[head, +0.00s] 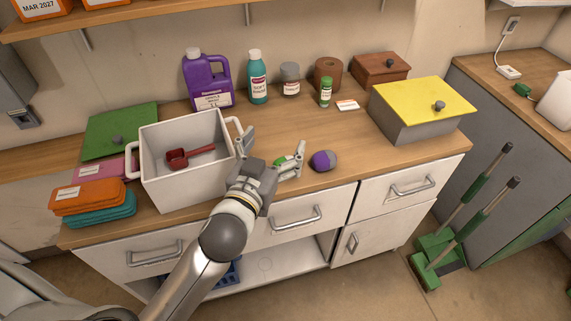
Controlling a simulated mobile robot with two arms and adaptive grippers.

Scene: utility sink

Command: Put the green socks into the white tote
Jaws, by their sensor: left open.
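The white tote (190,189) stands on the wooden counter at the left, with a dark red scoop (190,155) inside it. My left gripper (271,150) is open just right of the tote, low over the counter, its fingers spread apart. A small green thing (281,160), likely the green socks, shows between the fingers, close to the right finger. It is mostly hidden by the gripper, and I cannot tell whether a finger touches it. My right gripper is not in view.
A purple and grey rolled bundle (323,160) lies right of the gripper. Bottles (257,77) and jars stand along the wall. A grey box with a yellow lid (422,99) is at the right. Folded cloths (90,198) lie left of the tote. The middle counter is clear.

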